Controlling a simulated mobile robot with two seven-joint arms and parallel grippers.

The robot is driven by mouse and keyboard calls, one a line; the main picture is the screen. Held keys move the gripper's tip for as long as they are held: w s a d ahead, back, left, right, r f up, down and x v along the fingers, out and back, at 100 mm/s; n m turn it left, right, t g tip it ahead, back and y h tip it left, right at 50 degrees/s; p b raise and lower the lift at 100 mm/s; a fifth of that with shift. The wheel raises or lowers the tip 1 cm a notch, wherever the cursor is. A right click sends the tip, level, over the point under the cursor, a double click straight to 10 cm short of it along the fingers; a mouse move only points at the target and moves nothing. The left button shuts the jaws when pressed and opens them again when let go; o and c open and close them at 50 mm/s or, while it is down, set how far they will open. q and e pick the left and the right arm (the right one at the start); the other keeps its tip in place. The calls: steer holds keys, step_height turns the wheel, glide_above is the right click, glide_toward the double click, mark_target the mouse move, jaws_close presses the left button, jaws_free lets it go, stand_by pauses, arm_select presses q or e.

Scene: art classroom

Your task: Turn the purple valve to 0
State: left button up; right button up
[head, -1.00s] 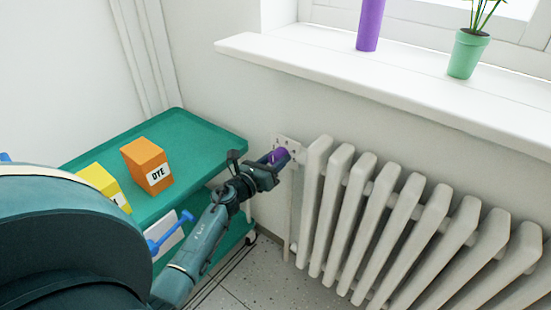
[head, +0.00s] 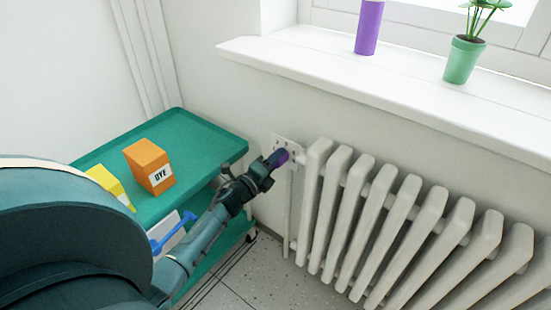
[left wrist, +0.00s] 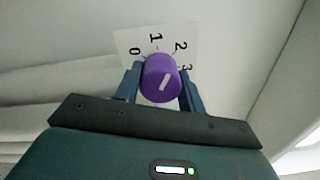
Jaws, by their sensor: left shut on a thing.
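The purple valve (left wrist: 160,76) is a round knob with a short white mark on its face. The mark slants up and to the right, roughly toward the 2. Behind it is a white dial plate (left wrist: 128,40) with the digits 0, 1, 2 and 3; the 3 is partly hidden. My left gripper (left wrist: 160,88) is shut on the valve, one finger on each side. In the head view, the valve (head: 279,158) is mostly hidden by my left gripper (head: 274,162) at the radiator's left end. My right gripper is not in view.
The white radiator (head: 388,215) stands right of the valve, under a windowsill (head: 400,90) with a purple cylinder (head: 369,27) and a potted plant (head: 464,58). A teal cart (head: 200,138) at left holds an orange dye box (head: 150,166) and a yellow box (head: 108,186).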

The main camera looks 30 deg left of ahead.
arm_select(q)
steer(key=shift+n, duration=0.9)
steer(key=n+p, duration=0.1)
steer(key=n, duration=0.1)
steer(key=shift+r+n, duration=0.1)
steer(key=shift+n, duration=0.3)
steer(key=shift+n+p, duration=0.55)
steer(key=shift+n, duration=0.45)
steer(key=n+p, duration=0.1)
steer(key=n, duration=0.2)
steer(key=shift+n, duration=0.3)
steer(key=n+p, duration=0.1)
steer(key=n, duration=0.1)
steer(key=shift+n, duration=1.2)
steer(key=shift+n+p, duration=0.3)
steer(key=shift+n, duration=0.3)
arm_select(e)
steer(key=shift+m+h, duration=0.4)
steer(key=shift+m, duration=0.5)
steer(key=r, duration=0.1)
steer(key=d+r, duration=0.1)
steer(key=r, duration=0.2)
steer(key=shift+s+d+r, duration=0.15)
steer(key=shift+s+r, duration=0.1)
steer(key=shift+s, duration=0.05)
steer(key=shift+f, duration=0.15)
